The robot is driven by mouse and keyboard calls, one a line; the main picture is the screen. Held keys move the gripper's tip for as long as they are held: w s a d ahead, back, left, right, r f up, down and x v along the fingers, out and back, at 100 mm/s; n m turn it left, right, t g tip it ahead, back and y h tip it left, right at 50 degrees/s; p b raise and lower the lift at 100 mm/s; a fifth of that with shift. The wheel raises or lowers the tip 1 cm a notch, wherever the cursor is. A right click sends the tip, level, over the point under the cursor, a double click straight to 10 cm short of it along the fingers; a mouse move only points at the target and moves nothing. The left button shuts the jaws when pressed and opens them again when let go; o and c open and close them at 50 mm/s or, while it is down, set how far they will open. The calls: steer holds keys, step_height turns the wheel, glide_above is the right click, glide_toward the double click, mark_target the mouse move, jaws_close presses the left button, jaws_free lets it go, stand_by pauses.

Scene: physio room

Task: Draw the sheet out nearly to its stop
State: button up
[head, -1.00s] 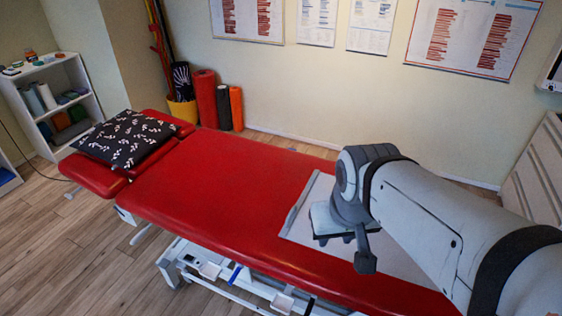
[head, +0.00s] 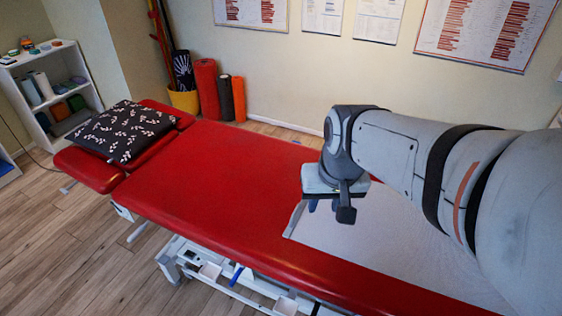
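The pale grey-white sheet (head: 385,240) lies flat over the right part of the red treatment table (head: 215,185). Its leading end has a darker grey strip (head: 294,222) running across the table, and the red top to the left of it is bare. My gripper (head: 325,205) points down at the sheet's leading end, over the middle of the table's width. Small blue finger parts show below its grey body. The far part of the strip is hidden behind the gripper, and I cannot see whether the fingers touch it or how far apart they are.
A black patterned pillow (head: 125,130) lies on the headrest at the table's left end. Rolled mats (head: 206,90) and a yellow bin (head: 184,100) stand by the wall behind. A white shelf (head: 50,90) is at far left. Wooden floor (head: 65,240) is clear in front.

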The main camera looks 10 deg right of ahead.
steer(key=w+f+m+g+b, duration=0.1)
steer(key=w+f+m+b, duration=0.2)
steer(key=w+f+b, duration=0.6)
steer(key=m+y+b, duration=0.1)
steer(key=m, duration=0.2)
glide_toward(295, 212)
steer(key=shift+g, duration=0.3)
steer(key=f, duration=0.2)
steer(key=w+f, duration=0.1)
steer(key=f, duration=0.4)
steer(key=shift+w+a+f+b, duration=0.25)
steer(key=shift+a+f+b, duration=0.1)
steer(key=shift+a, duration=0.05)
steer(key=shift+c, duration=0.5)
jaws_close()
